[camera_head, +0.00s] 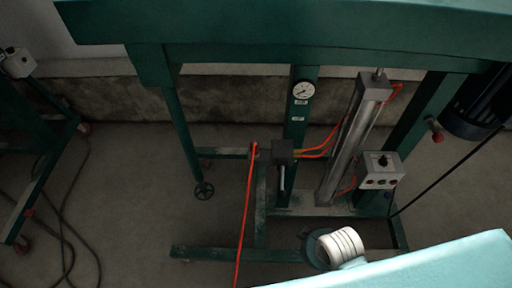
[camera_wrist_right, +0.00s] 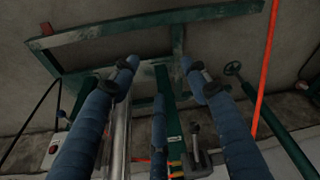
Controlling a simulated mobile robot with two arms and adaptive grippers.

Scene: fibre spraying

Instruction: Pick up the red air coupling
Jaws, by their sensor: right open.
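I cannot clearly single out the red air coupling. An orange-red hose (camera_head: 243,215) hangs from a small dark reddish fitting (camera_head: 254,149) beside a dark valve block (camera_head: 283,152) on the green machine frame. The fitting is too small to tell whether it is the coupling. In the right wrist view the hose (camera_wrist_right: 267,70) runs down the right side, near the grey valve (camera_wrist_right: 198,163). My right gripper (camera_wrist_right: 158,76) has its blue padded fingers spread apart, with nothing held between them. My left gripper is not in view.
The green frame carries a gauge (camera_head: 303,90), a tilted metal cylinder (camera_head: 352,140), a control box (camera_head: 380,170) and a handwheel (camera_head: 204,190). A dark motor (camera_head: 477,105) is at the right. Cables (camera_head: 70,230) lie on the floor at the left. Bare floor (camera_head: 130,190) shows between.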

